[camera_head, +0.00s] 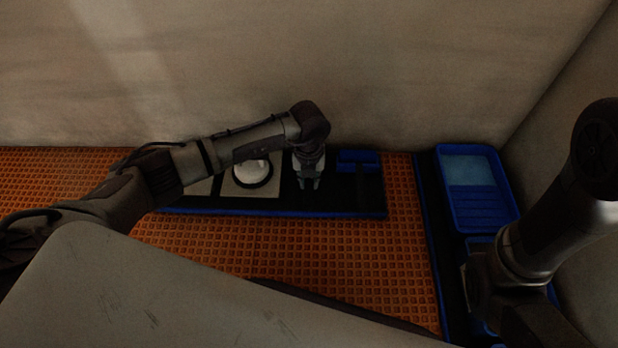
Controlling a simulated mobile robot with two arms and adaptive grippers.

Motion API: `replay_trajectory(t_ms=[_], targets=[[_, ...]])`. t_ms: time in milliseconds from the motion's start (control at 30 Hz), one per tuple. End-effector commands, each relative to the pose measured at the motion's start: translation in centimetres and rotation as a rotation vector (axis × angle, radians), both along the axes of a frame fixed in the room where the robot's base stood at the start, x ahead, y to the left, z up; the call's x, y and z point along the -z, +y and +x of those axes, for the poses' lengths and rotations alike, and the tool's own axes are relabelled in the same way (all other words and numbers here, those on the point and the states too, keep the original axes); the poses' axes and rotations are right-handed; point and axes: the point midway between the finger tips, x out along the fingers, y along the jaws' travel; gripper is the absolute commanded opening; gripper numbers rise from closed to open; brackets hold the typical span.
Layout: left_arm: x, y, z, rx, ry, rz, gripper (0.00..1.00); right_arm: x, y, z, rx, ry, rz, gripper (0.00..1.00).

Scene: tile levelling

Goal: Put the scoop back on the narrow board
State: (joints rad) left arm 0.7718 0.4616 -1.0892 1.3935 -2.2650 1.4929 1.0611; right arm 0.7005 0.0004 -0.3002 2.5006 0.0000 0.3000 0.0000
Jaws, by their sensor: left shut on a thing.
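My left gripper (309,184) points down over a black board with a blue front edge (270,213), near the back wall. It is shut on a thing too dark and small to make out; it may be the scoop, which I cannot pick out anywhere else. I cannot tell whether that thing touches the board. A second dark, narrow strip with a blue edge (431,205) runs along the right side; I cannot tell which of the two is the narrow board. My right arm comes down at the right, and its fingertips do not show.
A white round thing with a dark rim (252,172) sits on a pale tile (266,191), left of my left gripper. A blue block (358,160) stands to its right. A blue tray (510,205) lies at the right. Orange waffle-patterned floor (330,255) lies clear in front.

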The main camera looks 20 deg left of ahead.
Motion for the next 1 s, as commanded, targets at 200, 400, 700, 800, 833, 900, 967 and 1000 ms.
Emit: replay_trajectory(t_ms=[200,400,700,800,833,900,967,1000], targets=[[0.0,0.0,0.0,0.000,0.000,-0.001,0.51,0.0,0.0,0.0,0.000,0.000,0.000,0.40],[0.0,0.0,0.0,0.000,0.000,-0.001,0.51,0.0,0.0,0.0,0.001,0.001,0.000,0.40],[-2.2,0.0,0.1,0.000,-0.005,-0.002,0.51,0.0,0.0,0.1,0.000,0.003,0.001,0.40],[-4.3,0.0,0.2,0.002,-0.006,-0.002,0.51,0.0,0.0,0.1,0.000,0.002,0.000,0.40],[-5.0,0.0,0.2,0.001,-0.006,-0.002,0.51,0.0,0.0,0.1,0.000,0.002,0.000,0.40],[-6.5,0.1,0.1,0.001,-0.005,-0.001,0.51,0.0,0.0,0.1,0.000,0.002,0.000,0.40],[-7.8,0.0,0.1,0.001,-0.004,-0.001,0.51,0.0,0.0,0.1,0.000,0.002,0.000,0.40],[-8.5,0.0,0.1,0.001,-0.005,-0.002,0.51,0.0,0.0,0.1,0.000,0.001,0.001,0.40]])
